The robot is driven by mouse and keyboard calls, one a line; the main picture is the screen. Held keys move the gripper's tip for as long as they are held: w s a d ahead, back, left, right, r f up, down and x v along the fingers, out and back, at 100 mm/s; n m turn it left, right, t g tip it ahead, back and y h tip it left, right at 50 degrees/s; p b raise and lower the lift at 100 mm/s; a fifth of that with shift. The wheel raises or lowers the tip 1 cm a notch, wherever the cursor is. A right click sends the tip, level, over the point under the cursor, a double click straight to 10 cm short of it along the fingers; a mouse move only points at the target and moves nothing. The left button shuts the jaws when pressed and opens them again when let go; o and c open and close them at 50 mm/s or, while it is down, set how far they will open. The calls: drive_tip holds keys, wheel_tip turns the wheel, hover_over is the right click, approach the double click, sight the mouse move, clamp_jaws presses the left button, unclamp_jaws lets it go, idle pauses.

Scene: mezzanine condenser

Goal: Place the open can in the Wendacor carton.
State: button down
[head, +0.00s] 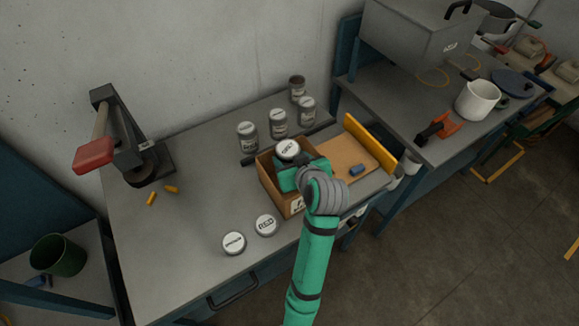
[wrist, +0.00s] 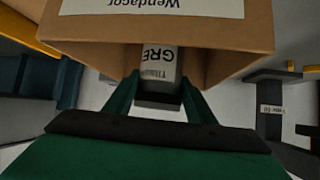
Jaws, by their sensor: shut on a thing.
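The Wendacor carton (head: 270,183) is an open brown box on the bench; its label shows upside down in the wrist view (wrist: 225,38). My gripper (head: 287,165) is over the carton, shut on a can with a white lettered lid (head: 288,149). The wrist view shows this can's pale label (wrist: 158,66), partly reading "GRE", between my fingers (wrist: 160,88). I cannot tell how deep the can is in the carton. A can with a dark reddish top (head: 297,88), apparently the open can, stands at the back of the bench, apart from my gripper.
Several white-lidded cans (head: 279,124) stand behind the carton. Two lidded cans, one marked RED (head: 266,225), stand at the front. A red-handled press (head: 125,145) is at left. A wooden board (head: 340,155) with a yellow edge lies right of the carton. The left bench area is mostly clear.

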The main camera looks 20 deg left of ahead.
drive_tip(key=shift+d+f, duration=0.25)
drive_tip(key=shift+f, duration=1.9)
drive_tip(key=shift+a+f, duration=0.1)
drive_tip(key=shift+f, duration=0.05)
drive_tip(key=shift+f, duration=0.1)
